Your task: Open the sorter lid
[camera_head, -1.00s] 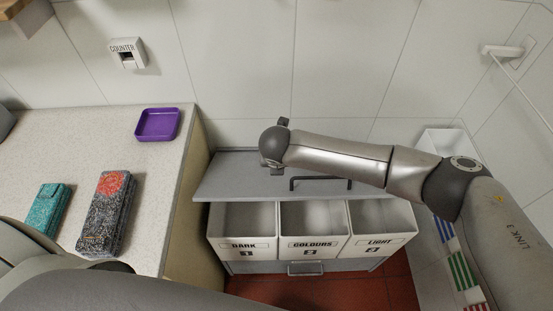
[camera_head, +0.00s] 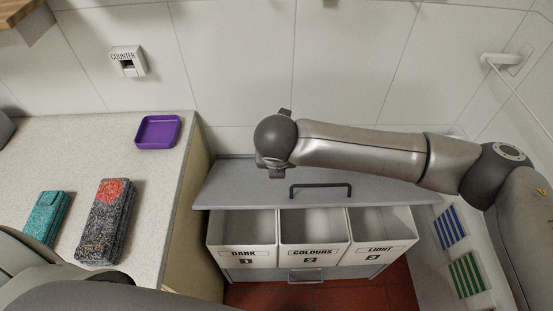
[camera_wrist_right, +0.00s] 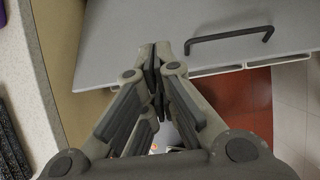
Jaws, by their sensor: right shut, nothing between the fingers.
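The sorter lid is a flat grey panel (camera_head: 400,193) with a dark bar handle (camera_head: 320,187) near its front edge. The lid (camera_wrist_right: 120,30) and handle (camera_wrist_right: 230,38) also show in the right wrist view. Three open-topped white bins, DARK (camera_head: 243,250), COLOURS (camera_head: 313,248) and LIGHT (camera_head: 380,247), show in front of the lid's edge. I cannot tell the lid's exact angle. My right gripper (camera_wrist_right: 160,50) is shut and empty, over the lid and left of the handle, apart from it. In the head view my wrist mostly hides it. My left gripper is not in view.
A pale counter (camera_head: 90,155) at left holds a purple tray (camera_head: 158,131), a teal folded item (camera_head: 46,218) and a dark speckled one with a red patch (camera_head: 103,225). A tiled wall stands behind the lid. Red floor (camera_head: 400,290) shows in front.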

